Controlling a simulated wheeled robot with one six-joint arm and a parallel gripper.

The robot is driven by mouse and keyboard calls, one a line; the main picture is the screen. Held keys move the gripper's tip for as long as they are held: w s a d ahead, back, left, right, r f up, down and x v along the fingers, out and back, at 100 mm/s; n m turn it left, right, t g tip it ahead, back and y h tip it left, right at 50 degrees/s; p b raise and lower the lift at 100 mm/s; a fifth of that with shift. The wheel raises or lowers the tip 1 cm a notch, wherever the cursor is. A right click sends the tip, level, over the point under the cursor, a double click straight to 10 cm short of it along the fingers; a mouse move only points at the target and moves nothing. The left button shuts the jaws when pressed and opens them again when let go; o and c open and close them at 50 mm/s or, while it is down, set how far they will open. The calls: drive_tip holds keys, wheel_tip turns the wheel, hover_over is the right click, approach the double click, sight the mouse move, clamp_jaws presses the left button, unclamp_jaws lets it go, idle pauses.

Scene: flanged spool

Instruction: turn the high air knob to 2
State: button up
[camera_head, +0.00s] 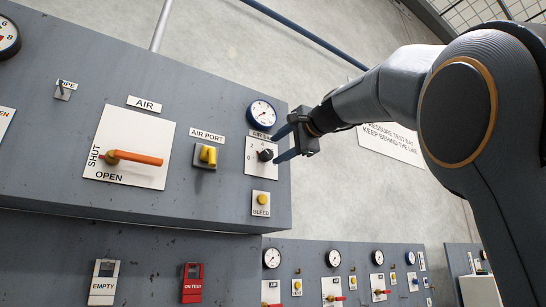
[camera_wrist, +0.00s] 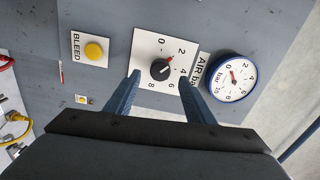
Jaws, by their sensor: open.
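The high air knob (camera_head: 265,155) is a round black knob with a red pointer on a white scale plate (camera_head: 250,170) on the upper grey panel. In the wrist view the knob (camera_wrist: 159,70) sits near the middle, and its pointer aims up and right, at or close to the 2 mark. My gripper (camera_wrist: 160,76) is open, with one blue finger toward each side of the knob. In the head view my gripper (camera_head: 274,149) reaches in from the right, its fingertips close to the knob. I see no finger clearly touching it; the exact gap is unclear.
A blue-rimmed gauge (camera_head: 262,114) is above the knob, and a yellow BLEED button (camera_head: 262,199) below it. A yellow AIR PORT fitting (camera_head: 208,155) and an orange AIR lever (camera_head: 135,158) are left. Lower panels carry more gauges and knobs.

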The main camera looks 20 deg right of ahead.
drive_tip(key=v, duration=0.2)
drive_tip(key=shift+s+d, duration=0.1)
drive_tip(key=shift+s, duration=0.15)
idle(0.4)
drive_tip(key=w+f+n+g+h, duration=0.1)
drive_tip(key=w+f+g, duration=0.15)
drive_tip(key=f, duration=0.95)
drive_tip(key=w+f+n+g+h, duration=0.15)
drive_tip(key=w+f, duration=0.25)
drive_tip(key=f, duration=0.8)
drive_tip(key=s+a+f+n+g, duration=0.1)
drive_tip(key=s+f+g, duration=0.1)
drive_tip(key=f, duration=0.9)
drive_tip(key=s+f+n+g, duration=0.1)
drive_tip(key=f+g, duration=0.2)
drive_tip(key=f, duration=0.9)
drive_tip(key=s+f+n+g+h, duration=0.1)
drive_tip(key=s+f+n+g, duration=0.3)
drive_tip(key=s+f, duration=1.1)
drive_tip(key=s+a+f+n+g+h, duration=0.1)
drive_tip(key=s+f+n+g, duration=0.3)
drive_tip(key=s+f, duration=1.2)
wheel_tip(320, 180, down, 4)
drive_tip(key=shift+a+r+n+h+p, duration=0.1)
drive_tip(key=shift+a+n+h+p, duration=0.25)
drive_tip(key=shift+n+h, duration=0.15)
